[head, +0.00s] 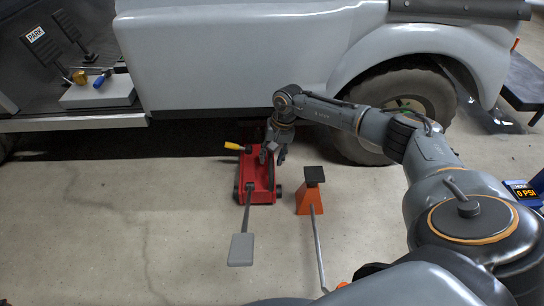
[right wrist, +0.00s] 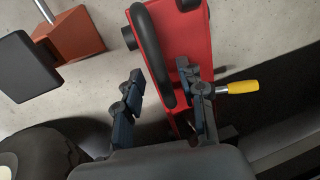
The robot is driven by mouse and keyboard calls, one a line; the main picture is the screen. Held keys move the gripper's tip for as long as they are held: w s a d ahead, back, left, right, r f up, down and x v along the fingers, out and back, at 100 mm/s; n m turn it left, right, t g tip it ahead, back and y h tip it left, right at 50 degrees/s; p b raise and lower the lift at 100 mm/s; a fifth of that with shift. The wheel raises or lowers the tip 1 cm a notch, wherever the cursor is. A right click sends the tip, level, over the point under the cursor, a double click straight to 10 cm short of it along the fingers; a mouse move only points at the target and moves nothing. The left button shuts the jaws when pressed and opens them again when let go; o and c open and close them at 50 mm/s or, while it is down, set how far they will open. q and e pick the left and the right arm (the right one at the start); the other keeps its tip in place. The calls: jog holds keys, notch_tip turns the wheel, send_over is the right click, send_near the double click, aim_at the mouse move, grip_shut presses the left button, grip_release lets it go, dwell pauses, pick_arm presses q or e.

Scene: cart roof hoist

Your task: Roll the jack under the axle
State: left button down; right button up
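The red jack (head: 264,190) sits on the concrete floor beside the vehicle, with a yellow-ended handle (head: 232,146) sticking out to the left. A rod runs from it towards me to a grey flat pad (head: 241,250). My right gripper (head: 274,156) is over the far part of the jack. In the right wrist view my right gripper (right wrist: 165,108) is open, and a black curved bar (right wrist: 150,55) on the jack shows between its fingers. I cannot tell whether they touch it. The axle is hidden in the shadow under the vehicle. My left gripper is out of view.
An orange stand (head: 309,198) with a black top and a metal rod (head: 319,250) is right of the jack. The wheel (head: 375,145) is behind my right arm. The floor at left is clear.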

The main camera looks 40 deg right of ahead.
notch_tip(320, 180, up, 12)
jog(key=s+d, duration=0.1)
jog(key=d, duration=0.1)
jog(key=shift+s, duration=0.15)
jog(key=shift+f, duration=0.1)
dwell(0.4)
